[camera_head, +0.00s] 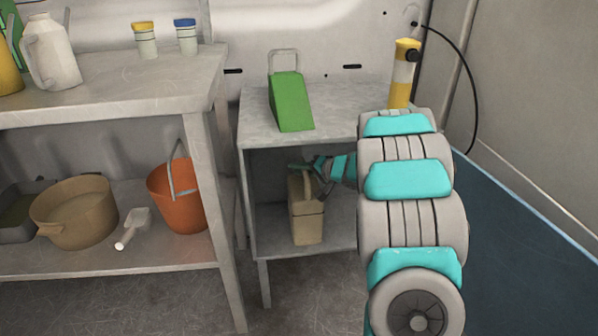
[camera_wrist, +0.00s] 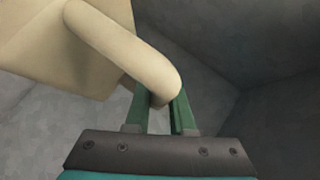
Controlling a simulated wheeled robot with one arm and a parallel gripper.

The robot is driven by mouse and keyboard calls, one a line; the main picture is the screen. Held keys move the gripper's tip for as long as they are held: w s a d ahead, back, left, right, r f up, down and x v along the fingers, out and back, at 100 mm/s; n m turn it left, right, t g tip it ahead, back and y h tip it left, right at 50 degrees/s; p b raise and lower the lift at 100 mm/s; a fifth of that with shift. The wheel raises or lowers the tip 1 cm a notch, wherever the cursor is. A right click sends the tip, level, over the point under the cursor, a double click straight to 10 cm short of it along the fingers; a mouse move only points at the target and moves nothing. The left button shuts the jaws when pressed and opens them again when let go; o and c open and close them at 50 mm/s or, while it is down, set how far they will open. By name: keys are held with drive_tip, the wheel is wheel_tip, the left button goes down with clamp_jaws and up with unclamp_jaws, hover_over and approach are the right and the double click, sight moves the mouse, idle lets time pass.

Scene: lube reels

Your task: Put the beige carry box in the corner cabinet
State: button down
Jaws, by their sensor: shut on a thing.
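The beige carry box (camera_head: 307,222) is upright inside the open compartment of the grey corner cabinet (camera_head: 252,215), under its top. My gripper (camera_head: 308,170) reaches in from the right and is shut on the box's handle. In the wrist view, the green fingers of my gripper (camera_wrist: 161,108) are on either side of the end of the curved beige handle, and part of the carry box (camera_wrist: 45,45) shows at the upper left. The box's base is at or just above the compartment floor; I cannot tell whether it touches.
To the left, a shelf unit (camera_head: 130,85) holds an orange bucket (camera_head: 178,195), a brown pot (camera_head: 75,212) and a white scoop (camera_head: 133,226). Compartment floor shows left of the box.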

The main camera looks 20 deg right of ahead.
drive_tip(key=shift+f, duration=0.15)
drive_tip(key=c, duration=0.8)
unclamp_jaws()
drive_tip(key=shift+o, duration=0.2)
drive_tip(key=shift+s, duration=0.1)
drive_tip(key=p+v, duration=0.1)
drive_tip(key=v, duration=1)
drive_tip(key=shift+s+d, duration=0.15)
drive_tip(key=shift+s, duration=0.2)
